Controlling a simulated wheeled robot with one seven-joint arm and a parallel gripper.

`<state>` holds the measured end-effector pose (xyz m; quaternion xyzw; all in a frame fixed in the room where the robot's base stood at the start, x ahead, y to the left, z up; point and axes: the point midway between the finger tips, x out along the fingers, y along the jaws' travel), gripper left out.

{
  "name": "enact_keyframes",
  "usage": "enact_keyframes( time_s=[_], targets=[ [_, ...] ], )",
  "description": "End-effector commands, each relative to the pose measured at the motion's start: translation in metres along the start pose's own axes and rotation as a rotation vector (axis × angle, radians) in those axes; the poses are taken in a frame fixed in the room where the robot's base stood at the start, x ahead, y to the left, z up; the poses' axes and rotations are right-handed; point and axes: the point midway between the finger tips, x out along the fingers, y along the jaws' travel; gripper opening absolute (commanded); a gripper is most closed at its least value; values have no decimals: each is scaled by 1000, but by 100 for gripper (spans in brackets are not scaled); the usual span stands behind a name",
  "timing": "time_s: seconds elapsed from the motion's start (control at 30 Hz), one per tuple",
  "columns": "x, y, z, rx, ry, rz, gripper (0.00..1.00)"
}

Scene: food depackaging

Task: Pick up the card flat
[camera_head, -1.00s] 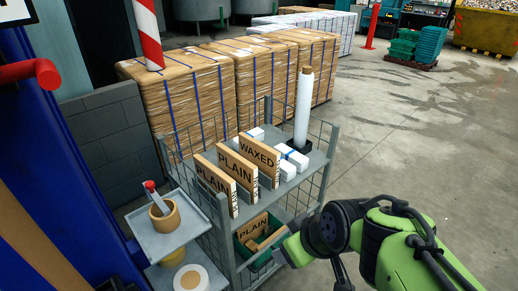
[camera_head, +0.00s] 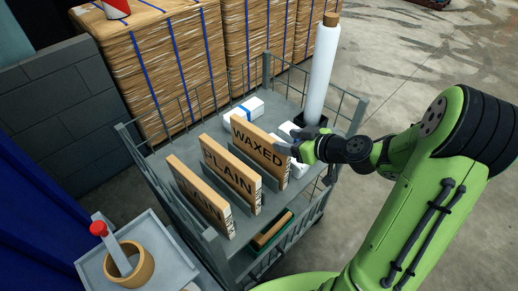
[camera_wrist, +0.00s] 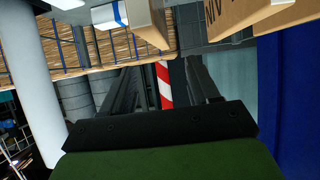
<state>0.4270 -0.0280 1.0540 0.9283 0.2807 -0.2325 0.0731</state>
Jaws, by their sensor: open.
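Three brown card flats stand on edge in a row on the cart's top shelf (camera_head: 160,160). The left one is marked PLAIN (camera_head: 190,190), the middle one PLAIN (camera_head: 222,165) and the right one WAXED (camera_head: 255,140). My gripper (camera_head: 300,148) is at the right end of the WAXED flat, and I cannot tell whether it touches it. In the wrist view my gripper (camera_wrist: 165,75) has its two dark fingers apart with nothing between them. A card flat with partly cut-off lettering (camera_wrist: 240,15) shows at the top there.
A white roll (camera_head: 322,70) stands upright at the shelf's back right corner. A white pack with a blue band (camera_head: 243,110) lies behind the flats. Wire sides edge the cart. A side tray (camera_head: 165,265) holds a round tan pot (camera_head: 130,265). Wrapped pallets (camera_head: 160,65) stand behind.

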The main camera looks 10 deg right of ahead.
Motion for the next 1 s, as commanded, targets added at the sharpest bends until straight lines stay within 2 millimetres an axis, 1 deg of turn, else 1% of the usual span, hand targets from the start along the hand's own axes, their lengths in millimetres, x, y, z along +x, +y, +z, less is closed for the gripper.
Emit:
enact_keyframes(
  time_s=[0.03, 0.1, 0.2, 0.37, 0.5, 0.6, 0.7, 0.83, 0.87, 1.0],
  targets=[
    [14, -2, 0, 0, 0, -8, 60],
    [32, -2, 0, 0, -1, -8, 60],
    [52, -1, 0, -1, -1, -4, 60],
    [70, -1, -1, 0, -2, -3, 60],
    [96, -2, -5, 0, -1, -5, 60],
    [111, -1, -4, 1, -2, -3, 60],
    [115, -1, -4, 0, -2, 0, 60],
    [115, 0, -4, 0, -2, 0, 60],
    [115, 0, -4, 0, -2, 0, 59],
    [115, 0, -3, 1, -3, 0, 37]
  ],
)
